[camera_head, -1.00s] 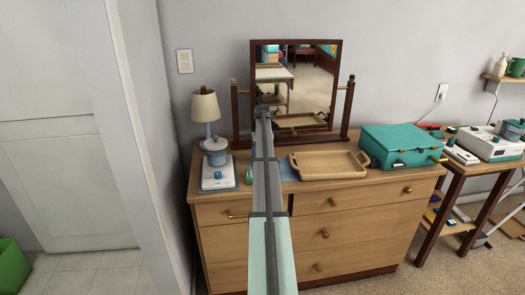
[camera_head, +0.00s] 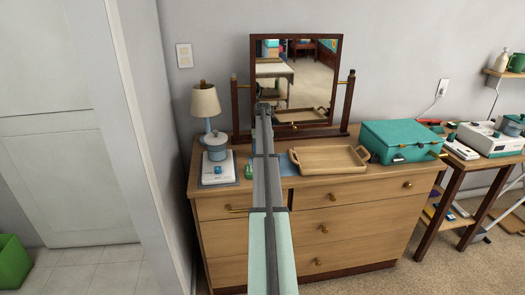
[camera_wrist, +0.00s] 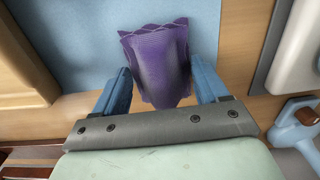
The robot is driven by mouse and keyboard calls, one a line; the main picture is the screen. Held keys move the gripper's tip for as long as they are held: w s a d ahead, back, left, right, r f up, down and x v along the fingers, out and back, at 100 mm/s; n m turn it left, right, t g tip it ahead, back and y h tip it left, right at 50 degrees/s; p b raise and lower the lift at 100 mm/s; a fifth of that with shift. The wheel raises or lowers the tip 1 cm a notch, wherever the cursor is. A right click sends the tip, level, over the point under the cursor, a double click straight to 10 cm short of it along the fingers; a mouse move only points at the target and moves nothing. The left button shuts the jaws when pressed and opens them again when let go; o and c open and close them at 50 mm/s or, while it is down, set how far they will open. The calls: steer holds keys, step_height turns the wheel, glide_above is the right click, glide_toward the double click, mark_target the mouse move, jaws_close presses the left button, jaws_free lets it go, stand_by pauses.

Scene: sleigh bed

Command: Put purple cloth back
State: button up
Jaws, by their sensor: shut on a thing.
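The purple cloth (camera_wrist: 158,62) shows in the wrist view as a small bundle with a wavy top edge. My gripper (camera_wrist: 160,82) has its two blue fingers on either side of it and is shut on it. The cloth is over or on a blue mat (camera_wrist: 95,40); I cannot tell if it touches the mat. In the head view my arm reaches over the wooden dresser towards the mirror, with my gripper (camera_head: 263,108) at its far end. The cloth is hidden there, and only a strip of the blue mat (camera_head: 288,168) shows.
A wooden tray (camera_head: 330,169) and teal case (camera_head: 397,141) stand right of my arm on the dresser (camera_head: 335,225). A lamp (camera_head: 205,101) and a white scale with a pot (camera_head: 218,174) stand left. A mirror (camera_head: 318,75) stands behind.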

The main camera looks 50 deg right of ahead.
steer(key=shift+f, duration=0.3)
steer(key=o, duration=1)
steer(key=shift+o, duration=0.2)
steer(key=shift+r, duration=0.15)
step_height(320, 180, up, 14)
steer(key=shift+f, duration=0.2)
